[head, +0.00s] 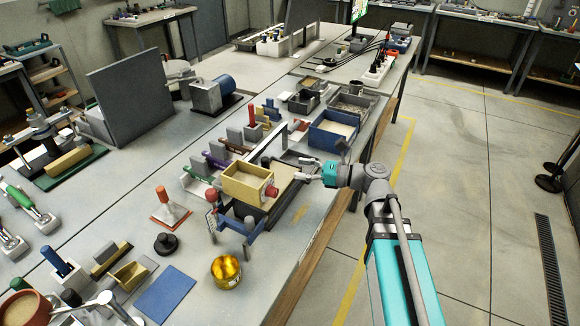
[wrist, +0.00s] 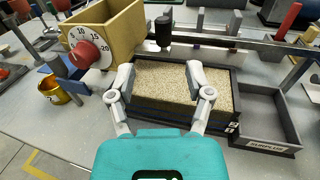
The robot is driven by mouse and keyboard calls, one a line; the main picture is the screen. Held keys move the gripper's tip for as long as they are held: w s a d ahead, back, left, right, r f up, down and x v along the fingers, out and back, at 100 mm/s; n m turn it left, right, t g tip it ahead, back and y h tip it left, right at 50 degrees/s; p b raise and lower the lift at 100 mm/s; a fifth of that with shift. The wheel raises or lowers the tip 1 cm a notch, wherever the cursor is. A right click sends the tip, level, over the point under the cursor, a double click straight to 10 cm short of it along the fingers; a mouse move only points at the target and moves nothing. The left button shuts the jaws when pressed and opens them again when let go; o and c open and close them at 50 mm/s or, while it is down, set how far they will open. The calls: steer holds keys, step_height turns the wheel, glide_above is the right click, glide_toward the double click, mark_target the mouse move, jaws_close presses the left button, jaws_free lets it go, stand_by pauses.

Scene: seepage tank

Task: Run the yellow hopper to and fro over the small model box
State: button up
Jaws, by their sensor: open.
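The yellow hopper (head: 247,184) stands at the left end of a rail. In the wrist view the hopper (wrist: 118,28) is at the upper left, with a white numbered dial and a red knob (wrist: 87,54) on its near face. A black upright handle (wrist: 163,30) shows just right of it. The small model box (wrist: 234,92) is dark-walled and holds pale sand, level as far as I can see. The hopper is beside the box's left end in the wrist view. My gripper (wrist: 160,76) is open and empty, its fingers spread over the near part of the box. In the head view my gripper (head: 314,177) is right of the hopper.
A dark tray marked SURPLUS (wrist: 268,149) adjoins the box on the right. A gold cup (head: 226,271) stands on the bench near the hopper. A blue-walled sand box (head: 330,133) is farther back.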

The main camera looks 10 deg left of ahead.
steer(key=shift+s+d, duration=0.1)
steer(key=shift+d, duration=0.7)
steer(key=s+d+f+n+h+p, duration=0.2)
steer(key=d+f+n+h+p, duration=0.1)
steer(key=d+n+h, duration=0.3)
steer(key=s+d+f+n+g+h+p, duration=0.1)
steer(key=s+d+f+n+h+p, duration=0.1)
steer(key=d+n+h, duration=0.4)
steer(key=s+d+f+n+h+p, duration=0.2)
steer(key=d+f+n+h, duration=0.3)
steer(key=d, duration=0.4)
steer(key=shift+s+d+n+g+h+p, duration=0.25)
steer(key=shift+n+h+p, duration=0.25)
steer(key=shift+n+p, duration=0.45)
steer(key=shift+a, duration=0.1)
steer(key=shift+c, duration=0.6)
